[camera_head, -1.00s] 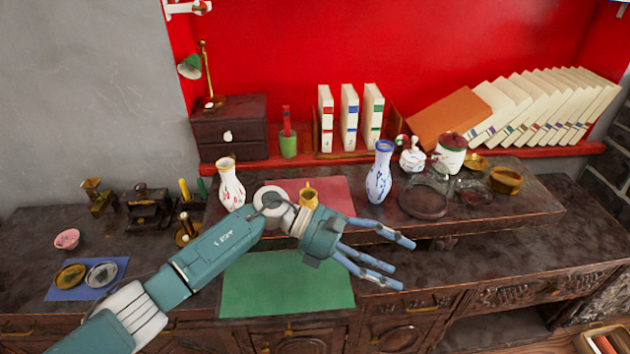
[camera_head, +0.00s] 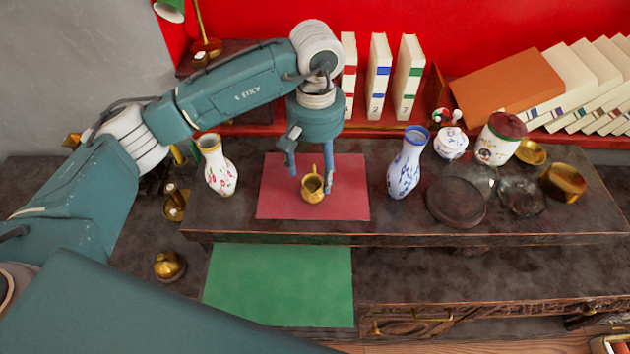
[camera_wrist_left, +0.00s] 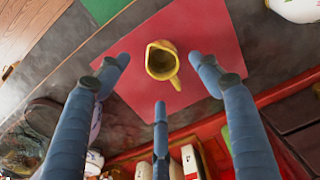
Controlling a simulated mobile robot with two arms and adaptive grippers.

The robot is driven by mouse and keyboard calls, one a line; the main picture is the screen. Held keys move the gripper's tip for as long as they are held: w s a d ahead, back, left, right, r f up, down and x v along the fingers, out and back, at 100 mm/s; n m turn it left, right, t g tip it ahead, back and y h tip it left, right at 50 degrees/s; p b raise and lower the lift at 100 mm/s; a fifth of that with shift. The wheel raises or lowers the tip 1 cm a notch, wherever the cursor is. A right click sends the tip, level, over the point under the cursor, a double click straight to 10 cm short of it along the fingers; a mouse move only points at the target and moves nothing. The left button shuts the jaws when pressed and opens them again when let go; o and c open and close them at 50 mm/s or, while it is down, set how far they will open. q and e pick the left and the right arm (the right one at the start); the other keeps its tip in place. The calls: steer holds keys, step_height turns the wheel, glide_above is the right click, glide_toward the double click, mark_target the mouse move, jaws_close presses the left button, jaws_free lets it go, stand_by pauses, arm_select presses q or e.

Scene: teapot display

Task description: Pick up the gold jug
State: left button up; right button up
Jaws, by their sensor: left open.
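The gold jug (camera_head: 313,186) stands upright on a red mat (camera_head: 275,196) on the raised dark shelf. In the left wrist view the jug (camera_wrist_left: 161,60) shows from above, with its handle toward the fingers. My left gripper (camera_head: 311,178) points down over the mat from behind the jug, its fingers spread on either side. Whether any finger touches the jug I cannot tell. My right gripper is not in view.
A floral vase (camera_head: 219,168) stands left of the mat and a blue-white vase (camera_head: 407,165) right of it. Farther right are a glass dome, a lidded jar (camera_head: 501,138) and a brass bowl (camera_head: 563,182). Books (camera_head: 378,80) stand behind. A green mat (camera_head: 280,285) lies clear below.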

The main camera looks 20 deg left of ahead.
mark_target(313, 182)
arm_select(q)
steer(key=shift+s+f, duration=0.25)
steer(key=shift+f, duration=0.6)
steer(key=f+p, duration=0.2)
steer(key=f, duration=0.3)
steer(key=shift+a+p, duration=0.3)
steer(key=shift+p, duration=0.1)
steer(key=shift+w+f, duration=0.1)
steer(key=shift+f, duration=0.25)
steer(key=shift+c, duration=0.5)
steer(key=c, duration=1.2)
